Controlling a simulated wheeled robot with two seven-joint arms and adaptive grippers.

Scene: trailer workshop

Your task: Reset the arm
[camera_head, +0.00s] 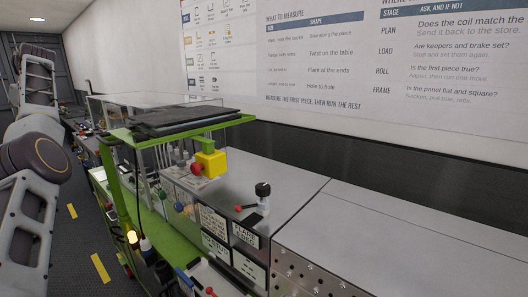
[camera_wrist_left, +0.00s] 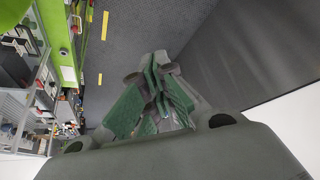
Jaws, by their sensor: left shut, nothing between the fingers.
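My left arm (camera_head: 32,165) stands at the left edge of the head view, its grey links raised and folded beside the machine. Its gripper does not show in the head view. In the left wrist view my left gripper (camera_wrist_left: 158,72) is shut, with its green-padded fingers together and nothing between them. It hangs over the dark floor of the aisle, apart from the machine and the wall. My right arm and right gripper show in neither view.
A green-framed machine (camera_head: 190,124) with a metal cabinet (camera_head: 390,230) runs along the right wall. A yellow block (camera_head: 210,163) and a red-handled lever (camera_head: 247,207) are on it. The grey aisle floor (camera_head: 90,225) with yellow marks is clear.

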